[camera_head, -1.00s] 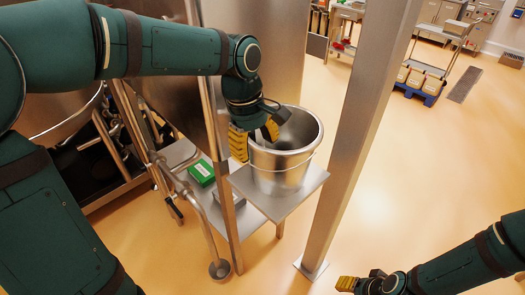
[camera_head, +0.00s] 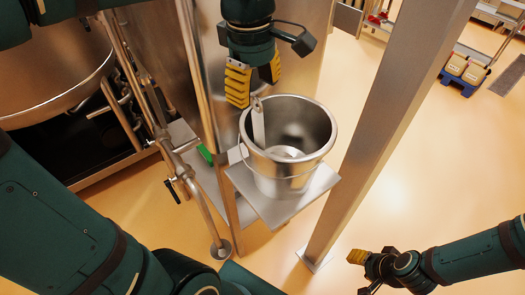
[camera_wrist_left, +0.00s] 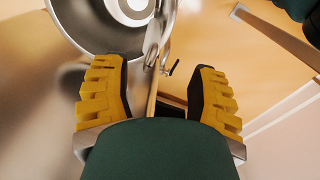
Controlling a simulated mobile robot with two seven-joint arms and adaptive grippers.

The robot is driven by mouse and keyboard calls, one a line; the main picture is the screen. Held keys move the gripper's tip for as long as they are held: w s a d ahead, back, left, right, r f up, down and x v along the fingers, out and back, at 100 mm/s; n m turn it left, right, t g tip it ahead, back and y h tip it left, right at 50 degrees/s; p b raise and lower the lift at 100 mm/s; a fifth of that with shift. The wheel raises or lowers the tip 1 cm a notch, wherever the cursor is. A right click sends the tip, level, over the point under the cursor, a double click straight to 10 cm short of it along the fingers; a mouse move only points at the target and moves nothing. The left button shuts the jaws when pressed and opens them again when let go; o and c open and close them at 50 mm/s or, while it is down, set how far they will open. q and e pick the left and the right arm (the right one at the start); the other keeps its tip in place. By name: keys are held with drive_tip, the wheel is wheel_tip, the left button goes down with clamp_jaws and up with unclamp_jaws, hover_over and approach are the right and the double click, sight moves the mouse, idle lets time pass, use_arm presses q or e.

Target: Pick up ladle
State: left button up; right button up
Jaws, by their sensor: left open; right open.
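A metal ladle (camera_head: 258,126) stands in a steel bucket (camera_head: 287,180), its hooked handle end rising above the rim at the back left. Its lower part is inside the bucket. My left gripper (camera_head: 254,86) is open, fingers pointing down, just above the ladle's handle end. In the left wrist view the ladle handle (camera_wrist_left: 151,48) runs between my two open yellow fingers (camera_wrist_left: 155,75), with the bucket (camera_wrist_left: 75,40) at the upper left. I cannot tell whether they touch. My right gripper (camera_head: 362,272) is open and empty, low at the right, away from the bucket.
The bucket sits on a small metal shelf (camera_head: 285,212). A thick steel post (camera_head: 385,125) stands close to its right. Pipes (camera_head: 190,180) and a large vessel (camera_head: 50,60) are at left. A small green object (camera_head: 205,153) lies behind.

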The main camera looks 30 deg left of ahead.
sight(256, 110)
use_arm(q)
drive_tip(key=f, duration=0.3)
drive_tip(key=shift+w+f, duration=0.2)
drive_tip(key=shift+w, duration=0.1)
drive_tip(key=f, duration=0.3)
drive_tip(key=w+f, duration=0.1)
drive_tip(key=shift+a+f+b, duration=0.2)
drive_tip(key=shift+a+b, duration=0.1)
drive_tip(key=shift+a, duration=0.1)
drive_tip(key=shift+f, duration=0.45)
clamp_jaws()
